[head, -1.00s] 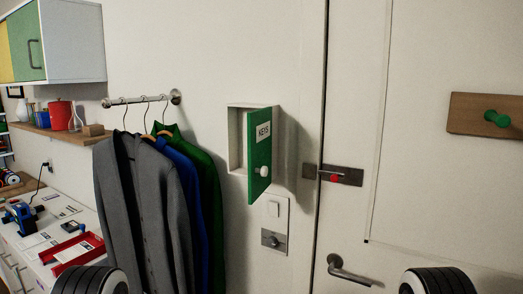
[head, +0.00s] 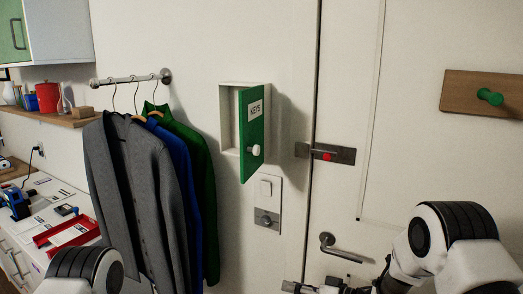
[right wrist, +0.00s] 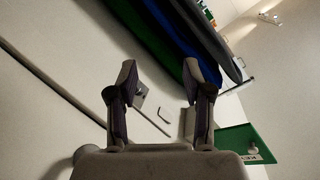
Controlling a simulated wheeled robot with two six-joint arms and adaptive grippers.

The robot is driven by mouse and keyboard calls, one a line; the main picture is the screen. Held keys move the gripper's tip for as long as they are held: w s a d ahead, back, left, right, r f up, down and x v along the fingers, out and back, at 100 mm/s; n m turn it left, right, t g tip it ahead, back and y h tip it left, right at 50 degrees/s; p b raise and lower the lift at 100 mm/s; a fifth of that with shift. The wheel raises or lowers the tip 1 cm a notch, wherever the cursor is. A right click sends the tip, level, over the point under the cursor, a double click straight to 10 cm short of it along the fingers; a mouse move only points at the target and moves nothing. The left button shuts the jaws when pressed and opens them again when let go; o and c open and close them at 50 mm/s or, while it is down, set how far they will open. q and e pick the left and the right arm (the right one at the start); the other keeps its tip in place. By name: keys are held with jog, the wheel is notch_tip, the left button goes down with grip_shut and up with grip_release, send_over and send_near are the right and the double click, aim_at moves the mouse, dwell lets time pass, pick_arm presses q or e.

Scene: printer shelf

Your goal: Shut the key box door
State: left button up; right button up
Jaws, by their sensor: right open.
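The key box (head: 229,118) is a white box on the wall, left of the room door. Its green door (head: 251,128), labelled KEYS with a white knob (head: 256,150), stands open, swung out to the right side of the box. In the right wrist view the green door (right wrist: 240,139) shows at the lower right, beside the fingers. My right gripper (head: 320,289) is low at the bottom edge of the head view, below and right of the key box. It is open and empty in the right wrist view (right wrist: 160,85). My left gripper is out of view; only my left arm shows.
Jackets (head: 140,195) hang from a rail (head: 130,79) left of the key box. A switch plate (head: 267,203) is below it. The room door has a latch (head: 330,154) and a lever handle (head: 340,248). A wooden board with a green peg (head: 490,96) is at right.

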jog(key=w+a+r+n+g+y, duration=0.1)
jog(key=w+r+n+y, duration=0.2)
jog(key=r, duration=0.8)
jog(key=w+a+r+n+g, duration=0.15)
jog(key=r+n, duration=0.35)
jog(key=r, duration=0.7)
jog(key=n+y, duration=0.1)
jog(key=n, duration=0.2)
send_near(259, 149)
jog(key=a, duration=0.2)
jog(key=p+x, duration=0.1)
jog(key=x, duration=0.3)
jog(key=p+x, duration=0.1)
jog(key=x, duration=0.2)
jog(key=shift+w+d+p, duration=0.2)
jog(key=shift+w+p, duration=0.1)
jog(key=shift+a, duration=0.4)
jog(key=shift+d+f, duration=0.1)
jog(key=shift+d, duration=0.05)
jog(key=shift+c, duration=0.3)
jog(key=shift+w, duration=0.1)
jog(key=c, duration=0.6)
grip_shut()
